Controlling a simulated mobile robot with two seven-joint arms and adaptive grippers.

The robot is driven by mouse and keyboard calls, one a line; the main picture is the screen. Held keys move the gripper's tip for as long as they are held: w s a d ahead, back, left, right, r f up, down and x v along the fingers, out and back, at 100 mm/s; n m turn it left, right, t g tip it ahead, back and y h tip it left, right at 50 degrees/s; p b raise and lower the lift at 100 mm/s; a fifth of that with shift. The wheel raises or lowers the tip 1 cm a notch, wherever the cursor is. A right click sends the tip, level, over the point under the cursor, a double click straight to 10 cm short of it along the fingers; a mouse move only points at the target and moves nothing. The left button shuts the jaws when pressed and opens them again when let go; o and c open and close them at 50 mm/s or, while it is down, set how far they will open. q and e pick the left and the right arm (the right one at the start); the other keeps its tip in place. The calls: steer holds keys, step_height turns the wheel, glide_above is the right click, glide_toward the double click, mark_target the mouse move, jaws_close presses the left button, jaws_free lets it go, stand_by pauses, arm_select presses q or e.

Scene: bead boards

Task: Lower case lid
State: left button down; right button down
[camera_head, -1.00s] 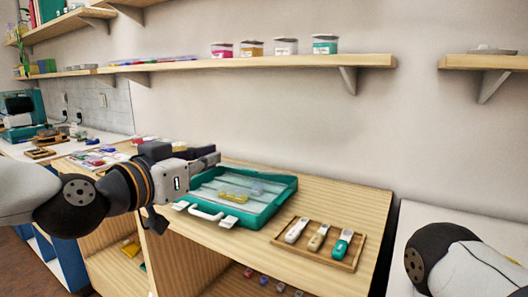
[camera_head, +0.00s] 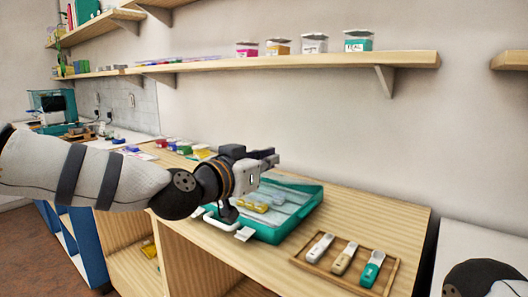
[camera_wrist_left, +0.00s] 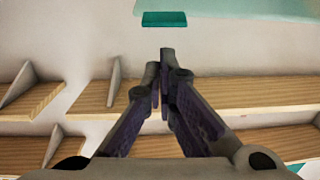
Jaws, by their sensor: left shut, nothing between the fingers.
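The teal case (camera_head: 268,234) lies on the wooden bench, with a white handle and white latches on its front side. A pale, see-through surface (camera_head: 292,197) shows inside its teal rim, with a yellow piece (camera_head: 252,206) in or under it. I cannot tell whether this is the lid or how far it is shut. My left gripper (camera_head: 275,157) is above the back left of the case, shut and empty, pointing right. In the left wrist view its fingertips (camera_wrist_left: 163,55) meet, and a teal tab (camera_wrist_left: 163,18) shows beyond them. My right gripper is out of view.
A wooden tray (camera_head: 312,265) with three pens or tools stands right of the case. Colored boxes (camera_head: 185,147) sit on the bench behind my left arm. A wall shelf (camera_head: 300,64) with several jars runs above.

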arm_select(q)
steer(key=shift+s+a+f, duration=0.1)
steer(key=shift+s+f, duration=0.15)
steer(key=shift+f, duration=0.2)
